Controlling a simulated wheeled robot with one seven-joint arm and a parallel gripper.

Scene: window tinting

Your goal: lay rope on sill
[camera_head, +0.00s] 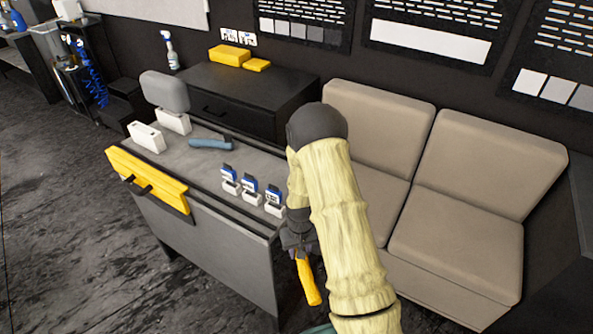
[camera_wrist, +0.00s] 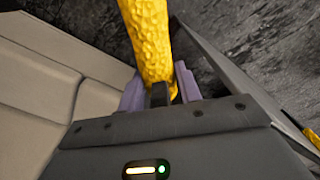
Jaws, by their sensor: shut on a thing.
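My gripper (camera_head: 298,243) is shut on a yellow, rough-surfaced roll, the rope (camera_head: 308,283), which hangs down from it beside the right end of a grey door-like panel. In the wrist view the rope (camera_wrist: 147,38) runs up and away from between the purple fingers (camera_wrist: 158,88). The sill, which I take to be the panel's long top edge (camera_head: 235,206), lies left of my gripper. The rope is apart from the sill in the head view. Part of my arm hides the space behind the gripper.
Another yellow piece (camera_head: 150,183) lies along the panel's left end, near a dark handle. A beige sofa (camera_head: 455,210) is on the right.

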